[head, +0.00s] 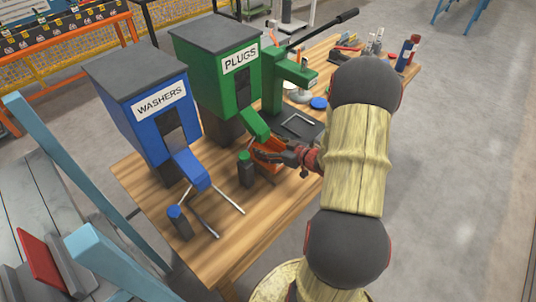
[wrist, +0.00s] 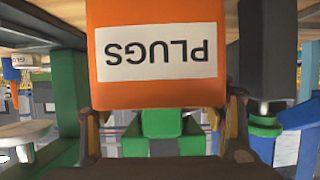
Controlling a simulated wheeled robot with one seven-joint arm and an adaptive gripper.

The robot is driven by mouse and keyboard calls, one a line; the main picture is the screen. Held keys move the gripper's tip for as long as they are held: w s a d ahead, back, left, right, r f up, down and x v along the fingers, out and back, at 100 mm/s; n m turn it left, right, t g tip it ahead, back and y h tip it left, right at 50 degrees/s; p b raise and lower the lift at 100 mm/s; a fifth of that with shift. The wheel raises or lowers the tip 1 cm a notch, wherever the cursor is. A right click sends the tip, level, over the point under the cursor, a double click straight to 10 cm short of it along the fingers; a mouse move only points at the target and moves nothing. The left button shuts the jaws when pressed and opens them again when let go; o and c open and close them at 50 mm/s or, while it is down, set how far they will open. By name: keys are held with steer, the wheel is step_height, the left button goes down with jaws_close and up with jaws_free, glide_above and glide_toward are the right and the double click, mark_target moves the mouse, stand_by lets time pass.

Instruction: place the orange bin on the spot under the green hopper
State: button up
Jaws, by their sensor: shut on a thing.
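The orange bin (head: 268,151) is in front of the green hopper (head: 215,75) labelled PLUGS, just below its green chute (head: 254,124). My gripper (head: 289,155) is shut on the bin from the right side in the head view. In the wrist view the bin (wrist: 155,92) fills the upper middle, its white PLUGS label upside down, between the fingers of my gripper (wrist: 162,118). The spot beneath is hidden by the bin and gripper. I cannot tell whether the bin touches the table.
A dark post with a green top (head: 246,170) stands close left of the bin. The blue WASHERS hopper (head: 140,105) and two thin rods (head: 203,220) are further left. A green press (head: 285,75) and dark tray (head: 297,124) stand behind. The wooden table's (head: 265,215) front is clear.

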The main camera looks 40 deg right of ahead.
steer(key=shift+w+f+b, duration=0.1)
steer(key=shift+f+b, duration=0.8)
steer(key=shift+f, duration=0.95)
steer(key=shift+r, duration=0.1)
steer(key=o, duration=1.2)
